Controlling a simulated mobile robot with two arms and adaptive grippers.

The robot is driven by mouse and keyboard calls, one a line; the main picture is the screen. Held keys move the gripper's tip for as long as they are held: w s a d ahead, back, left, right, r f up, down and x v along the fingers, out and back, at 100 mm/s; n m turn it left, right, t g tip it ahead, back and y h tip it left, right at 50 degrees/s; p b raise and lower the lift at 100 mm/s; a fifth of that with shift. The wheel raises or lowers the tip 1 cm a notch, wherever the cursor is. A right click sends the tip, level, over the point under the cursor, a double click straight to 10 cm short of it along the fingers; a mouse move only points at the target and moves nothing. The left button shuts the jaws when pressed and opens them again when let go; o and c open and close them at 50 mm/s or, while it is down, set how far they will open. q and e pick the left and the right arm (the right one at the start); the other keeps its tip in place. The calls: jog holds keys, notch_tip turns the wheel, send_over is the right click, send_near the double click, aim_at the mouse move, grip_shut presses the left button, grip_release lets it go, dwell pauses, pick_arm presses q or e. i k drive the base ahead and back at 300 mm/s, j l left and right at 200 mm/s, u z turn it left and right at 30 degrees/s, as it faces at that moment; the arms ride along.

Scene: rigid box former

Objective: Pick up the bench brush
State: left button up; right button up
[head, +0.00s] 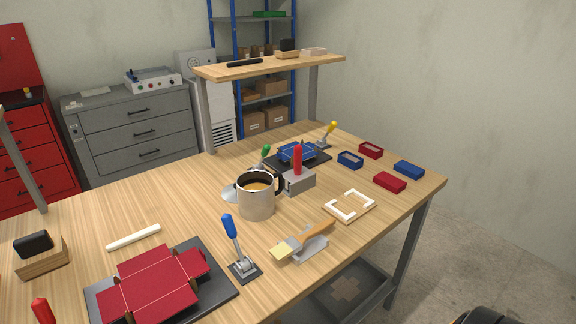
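What looks like the bench brush (319,233) lies near the front edge of the wooden bench, right of the middle. It has an orange-brown wooden handle pointing up and right, and a pale yellow end at the lower left. It rests on or against a small grey metal piece (313,248); I cannot tell which. Neither of my grippers can be made out in the head view, and nothing is holding the brush.
Bare bench lies between mug and brush.

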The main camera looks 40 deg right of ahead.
aim_at(290, 246)
jog(key=l+z, duration=0.25)
jog(key=z, duration=0.25)
jog(key=l+z, duration=0.25)
jog(key=z, duration=0.25)
